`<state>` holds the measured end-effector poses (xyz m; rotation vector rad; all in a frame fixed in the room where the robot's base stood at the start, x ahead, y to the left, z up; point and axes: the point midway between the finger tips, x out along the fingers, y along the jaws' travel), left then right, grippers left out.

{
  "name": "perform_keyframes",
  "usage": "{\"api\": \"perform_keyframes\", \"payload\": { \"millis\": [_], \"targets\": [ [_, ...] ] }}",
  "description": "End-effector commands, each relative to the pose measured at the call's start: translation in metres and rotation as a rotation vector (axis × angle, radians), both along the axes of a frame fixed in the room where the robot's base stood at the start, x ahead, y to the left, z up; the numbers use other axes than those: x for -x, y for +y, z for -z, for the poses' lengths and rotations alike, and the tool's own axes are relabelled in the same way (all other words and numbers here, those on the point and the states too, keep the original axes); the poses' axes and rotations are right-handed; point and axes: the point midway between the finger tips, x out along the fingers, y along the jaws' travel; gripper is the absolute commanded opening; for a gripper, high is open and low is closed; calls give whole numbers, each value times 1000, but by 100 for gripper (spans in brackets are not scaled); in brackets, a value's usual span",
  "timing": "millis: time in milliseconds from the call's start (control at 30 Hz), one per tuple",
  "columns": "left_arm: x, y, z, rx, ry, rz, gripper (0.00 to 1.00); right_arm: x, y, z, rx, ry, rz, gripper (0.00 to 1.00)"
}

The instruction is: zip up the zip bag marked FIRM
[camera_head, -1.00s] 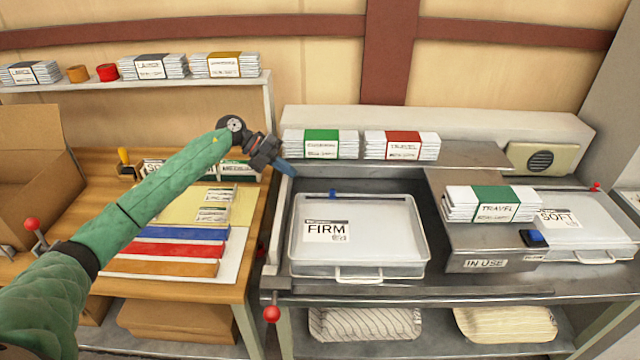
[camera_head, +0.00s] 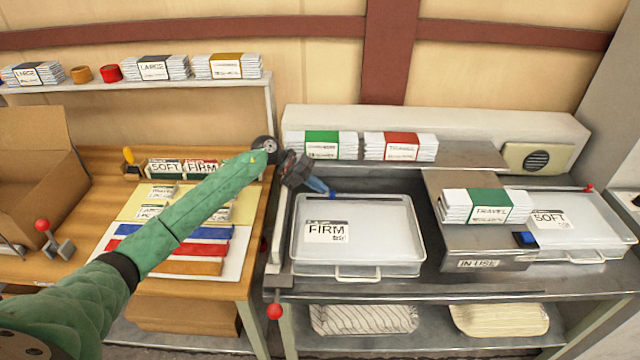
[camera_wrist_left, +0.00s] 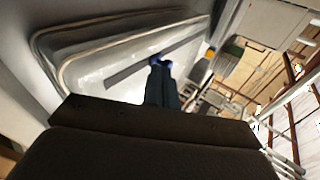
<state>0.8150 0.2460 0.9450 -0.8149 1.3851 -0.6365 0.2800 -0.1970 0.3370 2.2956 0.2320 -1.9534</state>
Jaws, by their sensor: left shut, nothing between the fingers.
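The clear zip bag marked FIRM (camera_head: 375,245) lies flat on the grey metal bench, its handle toward the front edge. A dark zip track (camera_head: 375,198) runs along its far edge, with a blue slider (camera_head: 333,195) at the left end. My left gripper (camera_head: 327,191) is shut and empty, its blue fingertips right beside the slider; whether they touch it I cannot tell. In the left wrist view, the shut fingers (camera_wrist_left: 162,82) point at the bag (camera_wrist_left: 110,68) and its track, with the blue slider (camera_wrist_left: 156,60) at their tips. My right gripper is out of view.
A second bag marked SOFT (camera_head: 590,235) lies at the right, with its slider at the right end. A raised metal stand (camera_head: 470,235) carrying a TRAVEL stack (camera_head: 488,206) stands between the bags. Stacks of covers (camera_head: 322,145) line the back shelf.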

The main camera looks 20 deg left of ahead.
Motion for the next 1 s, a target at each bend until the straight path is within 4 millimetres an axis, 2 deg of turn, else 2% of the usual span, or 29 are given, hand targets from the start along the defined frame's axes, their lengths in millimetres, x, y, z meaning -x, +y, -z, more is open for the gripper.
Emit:
{"api": "perform_keyframes", "payload": {
  "millis": [500,633,700,767,1000],
  "targets": [
    [-1,-5,1,0,0,0,0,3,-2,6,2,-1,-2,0],
    [-3,-11,2,1,-1,1,0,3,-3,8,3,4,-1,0],
    [-5,-20,2,1,-2,1,0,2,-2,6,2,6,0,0],
    [-8,-31,2,2,-2,1,0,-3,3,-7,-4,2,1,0],
    [-26,-91,3,1,-3,2,0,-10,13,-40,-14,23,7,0]
  ]
}}
